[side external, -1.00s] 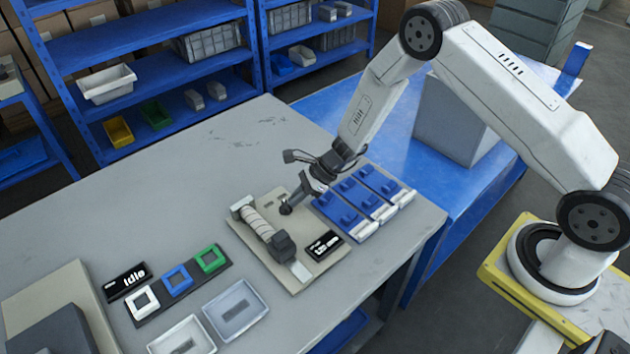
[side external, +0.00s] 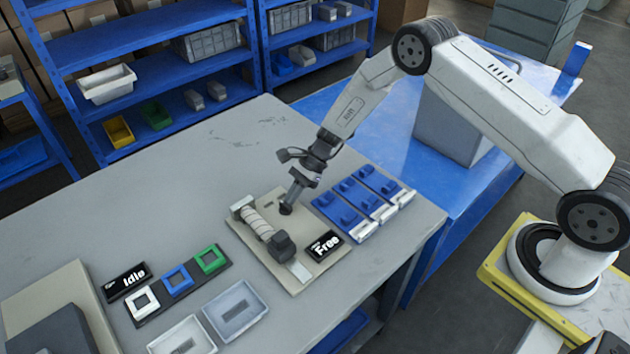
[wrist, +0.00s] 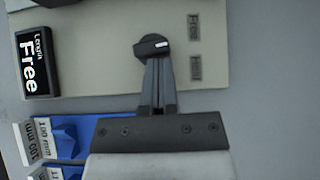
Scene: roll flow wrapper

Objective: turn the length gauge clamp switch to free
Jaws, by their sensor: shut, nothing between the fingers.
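The clamp switch is a small dark knob (wrist: 150,47) with a white mark, on the beige gauge board (side external: 312,276). In the wrist view its mark points right, towards the side with the Free label (wrist: 194,32) and the Hold label (wrist: 196,67). The black length display (wrist: 37,58) reads "Length Free"; it also reads Free in the side view (side external: 324,244). My gripper (wrist: 157,66) is shut, with its fingertips right at the knob. I cannot tell whether they touch it. In the side view the gripper (side external: 288,204) points down at the knob, which is mostly hidden there.
A roll gauge (side external: 258,223) with a dark clamp block lies along the board's left side. Blue blocks (side external: 350,195) with white labels stand right of the board. An Idle display (side external: 126,282), coloured square frames and grey trays (side external: 235,310) lie front left. The table behind is clear.

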